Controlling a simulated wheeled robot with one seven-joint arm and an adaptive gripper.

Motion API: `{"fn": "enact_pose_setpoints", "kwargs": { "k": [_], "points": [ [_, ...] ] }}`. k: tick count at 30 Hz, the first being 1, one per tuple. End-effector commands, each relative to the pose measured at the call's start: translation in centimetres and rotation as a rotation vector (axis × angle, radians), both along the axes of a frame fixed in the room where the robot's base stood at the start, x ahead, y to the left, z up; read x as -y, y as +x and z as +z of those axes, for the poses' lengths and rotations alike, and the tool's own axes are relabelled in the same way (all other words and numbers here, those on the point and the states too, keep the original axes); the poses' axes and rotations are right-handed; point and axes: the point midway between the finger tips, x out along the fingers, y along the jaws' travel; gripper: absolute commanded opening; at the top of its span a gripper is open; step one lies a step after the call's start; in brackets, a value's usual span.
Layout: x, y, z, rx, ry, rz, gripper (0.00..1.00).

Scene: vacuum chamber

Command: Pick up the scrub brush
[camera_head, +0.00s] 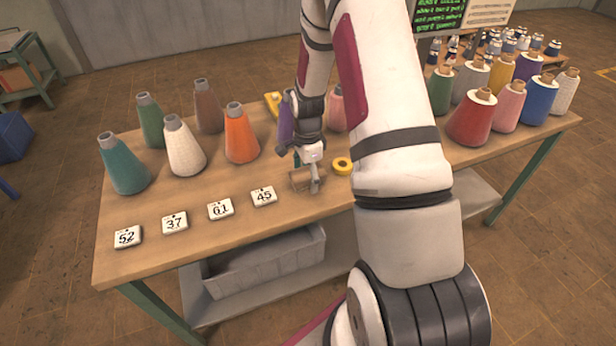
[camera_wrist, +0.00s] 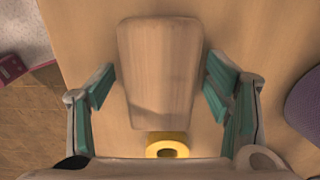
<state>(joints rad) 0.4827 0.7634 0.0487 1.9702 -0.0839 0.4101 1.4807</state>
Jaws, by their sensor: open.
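The scrub brush (camera_wrist: 158,70) shows in the wrist view as a pale wooden block with rounded edges, seen from above. My gripper (camera_wrist: 160,90) is open, with one teal-padded finger on each side of the block and a gap visible by each finger. In the head view the brush (camera_head: 303,179) lies on the wooden table near its front edge, partly hidden by my gripper (camera_head: 308,172). The bristles cannot be made out.
A yellow tape roll (camera_head: 343,165) lies close to the brush on the table (camera_head: 200,245). Number tiles (camera_head: 264,196) line the front edge. Yarn cones stand at left, including an orange one (camera_head: 241,135), and at right, including a red one (camera_head: 473,118).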

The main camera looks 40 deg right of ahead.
Motion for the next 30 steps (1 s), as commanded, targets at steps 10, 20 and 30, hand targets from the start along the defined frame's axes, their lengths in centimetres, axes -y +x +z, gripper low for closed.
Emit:
{"fn": "enact_pose_setpoints", "kwargs": {
  "k": [10,20,30],
  "points": [
    [0.0,0.0,0.0,0.000,0.000,0.000,0.35],
    [0.0,0.0,0.0,0.000,0.000,0.001,0.12],
    [0.1,0.1,1.8,0.004,-0.002,0.001,0.12]
  ]
}}
